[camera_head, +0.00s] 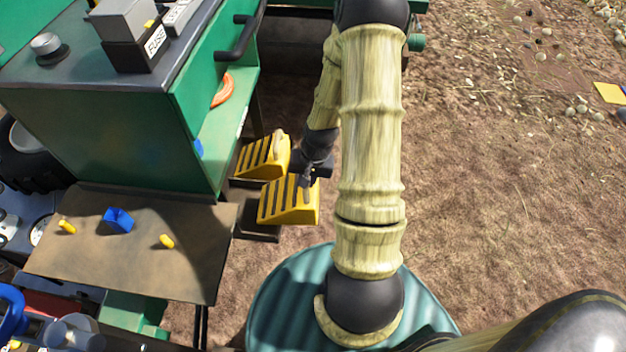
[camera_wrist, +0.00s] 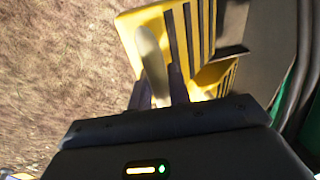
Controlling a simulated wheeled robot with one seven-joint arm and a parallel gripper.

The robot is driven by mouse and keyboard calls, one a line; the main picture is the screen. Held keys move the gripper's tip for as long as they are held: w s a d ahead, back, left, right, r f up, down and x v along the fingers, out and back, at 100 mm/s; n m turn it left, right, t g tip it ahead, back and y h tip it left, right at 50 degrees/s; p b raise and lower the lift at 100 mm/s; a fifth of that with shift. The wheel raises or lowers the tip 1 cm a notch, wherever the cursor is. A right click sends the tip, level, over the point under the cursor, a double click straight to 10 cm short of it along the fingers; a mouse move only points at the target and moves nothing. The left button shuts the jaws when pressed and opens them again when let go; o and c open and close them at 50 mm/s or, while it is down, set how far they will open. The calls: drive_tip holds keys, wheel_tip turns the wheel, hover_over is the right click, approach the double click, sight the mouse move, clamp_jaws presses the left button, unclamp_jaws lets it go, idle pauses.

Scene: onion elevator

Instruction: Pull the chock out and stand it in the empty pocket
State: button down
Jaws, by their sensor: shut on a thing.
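Two yellow wedge chocks with black stripes show in the head view, side by side beside the green cabinet. My gripper (camera_head: 306,182) is at the upper right end of the nearer chock (camera_head: 287,204) and is shut on it. The wrist view shows this chock (camera_wrist: 191,30) large beyond my fingers (camera_wrist: 163,90). The farther chock (camera_head: 260,158) is just behind it and partly shows in the wrist view (camera_wrist: 214,76). Dark holder surfaces (camera_head: 258,233) lie beneath the chocks. I cannot make out an empty pocket, nor whether the held chock touches its holder.
The green cabinet (camera_head: 105,140) and a brown shelf (camera_head: 130,245) with a blue block (camera_head: 119,220) and yellow pegs stand to the left. A ribbed green drum (camera_head: 275,300) is below my arm. Open dirt ground (camera_head: 500,190) lies to the right.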

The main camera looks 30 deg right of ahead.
drive_tip(key=shift+w+a+f+b, duration=0.8)
drive_tip(key=shift+w+a+b, duration=0.4)
drive_tip(key=shift+a, duration=0.5)
drive_tip(key=shift+w+a+f+b, duration=0.9)
drive_tip(key=shift+w+a, duration=0.35)
drive_tip(key=shift+a, duration=0.4)
drive_tip(key=shift+w+a+f+b, duration=0.7)
drive_tip(key=shift+w+a+b, duration=0.5)
drive_tip(key=shift+a, duration=0.5)
drive_tip(key=shift+s+d+f+b, duration=0.1)
drive_tip(key=shift+s+f+b, duration=0.15)
drive_tip(key=shift+f, duration=0.2)
drive_tip(key=shift+s+d+f+b, duration=0.1)
drive_tip(key=shift+f+b, duration=0.15)
drive_tip(key=shift+f, duration=0.2)
drive_tip(key=c, duration=1.2)
unclamp_jaws()
drive_tip(key=shift+c, duration=0.2)
drive_tip(key=shift+s+f, duration=0.1)
drive_tip(key=shift+f, duration=0.05)
wheel_tip(320, 180, up, 18)
drive_tip(key=s+d+p, duration=0.1)
drive_tip(key=d+p, duration=0.1)
drive_tip(key=p, duration=0.3)
drive_tip(key=shift+s+r, duration=0.2)
drive_tip(key=shift+r, duration=0.05)
